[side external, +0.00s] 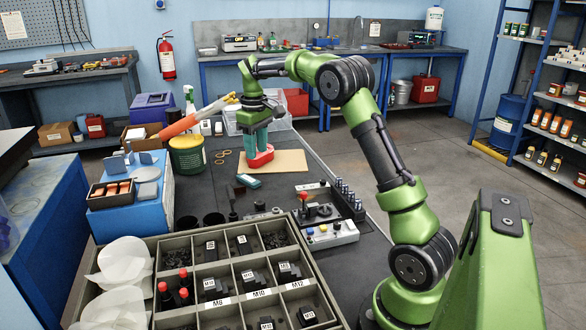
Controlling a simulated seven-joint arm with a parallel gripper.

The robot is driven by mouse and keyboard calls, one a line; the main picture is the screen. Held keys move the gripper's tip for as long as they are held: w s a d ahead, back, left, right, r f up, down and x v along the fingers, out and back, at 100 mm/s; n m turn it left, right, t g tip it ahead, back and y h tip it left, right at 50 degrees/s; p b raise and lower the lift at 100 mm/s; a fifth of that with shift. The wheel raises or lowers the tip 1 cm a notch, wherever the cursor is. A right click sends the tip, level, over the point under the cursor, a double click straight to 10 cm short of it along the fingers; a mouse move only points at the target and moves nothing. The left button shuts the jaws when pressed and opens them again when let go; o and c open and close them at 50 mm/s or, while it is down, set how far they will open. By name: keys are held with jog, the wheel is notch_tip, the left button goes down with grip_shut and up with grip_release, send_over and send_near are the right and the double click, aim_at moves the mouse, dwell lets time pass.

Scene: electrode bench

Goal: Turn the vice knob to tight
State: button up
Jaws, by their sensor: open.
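My gripper (258,148) points down over the bench, its teal fingers open. The fingertips are at a red piece (262,161) on a tan board (289,160); I cannot tell whether they touch it. The fingers hide part of this piece, and no knob can be made out on it. Nearer the camera, a small fixture (318,187) carries a red-topped part (305,196). I cannot tell from this view which of these is the vice knob, nor any loose or tight mark.
A teal-and-white small item (248,181) lies by the board. A green tin (187,157) and a blue box (133,205) stand left. A long orange piece (178,127) reaches towards my gripper. A divided parts tray (222,300) fills the front.

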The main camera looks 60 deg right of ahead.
send_near(260, 204)
jog(key=shift+n, duration=0.4)
jog(key=f, duration=0.5)
jog(key=w+d+f, duration=0.1)
jog(key=f, duration=0.2)
jog(key=shift+d+f, duration=0.1)
jog(key=shift+f, duration=0.25)
jog(key=c, duration=0.7)
